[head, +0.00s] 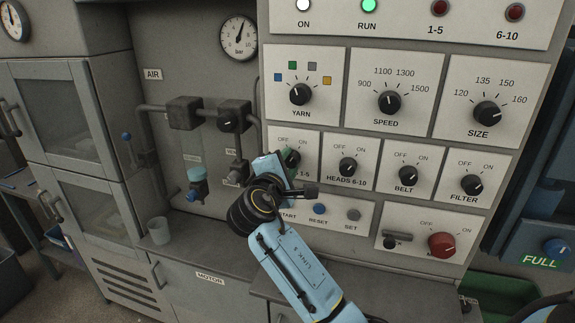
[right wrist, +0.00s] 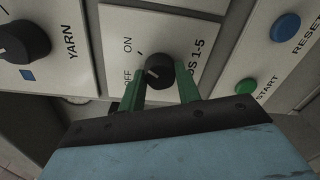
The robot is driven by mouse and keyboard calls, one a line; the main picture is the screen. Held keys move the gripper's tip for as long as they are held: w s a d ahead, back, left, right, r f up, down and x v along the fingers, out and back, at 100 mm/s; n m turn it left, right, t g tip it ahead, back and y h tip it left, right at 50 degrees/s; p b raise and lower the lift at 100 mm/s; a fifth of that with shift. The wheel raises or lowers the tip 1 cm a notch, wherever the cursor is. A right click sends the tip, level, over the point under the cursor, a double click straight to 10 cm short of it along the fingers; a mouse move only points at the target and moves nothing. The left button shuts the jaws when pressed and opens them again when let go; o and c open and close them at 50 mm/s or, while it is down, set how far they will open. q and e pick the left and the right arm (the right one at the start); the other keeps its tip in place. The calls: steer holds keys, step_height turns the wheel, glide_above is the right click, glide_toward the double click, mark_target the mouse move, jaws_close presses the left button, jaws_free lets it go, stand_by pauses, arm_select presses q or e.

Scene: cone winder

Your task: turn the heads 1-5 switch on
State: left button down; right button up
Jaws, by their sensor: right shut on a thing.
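The heads 1-5 switch (head: 291,158) is a black knob on a pale plate, with OFF and ON printed above it. My right gripper (right wrist: 160,88) is shut on this knob, one finger on each side. In the head view my right gripper (head: 286,166) and wrist cover part of the plate's label. My left gripper is not in view.
The 1-5 lamp (head: 439,8) is dark red; the RUN lamp (head: 368,5) glows green. Close by are the heads 6-10 knob (head: 347,167), yarn knob (head: 300,94), reset button (head: 320,208) and green start button (right wrist: 245,87). A red knob (head: 442,245) is lower right.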

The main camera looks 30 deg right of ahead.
stand_by(0.5)
steer(key=o, duration=1)
steer(key=b+v, duration=0.2)
steer(key=v, duration=1.1)
steer(key=shift+s+a, duration=0.15)
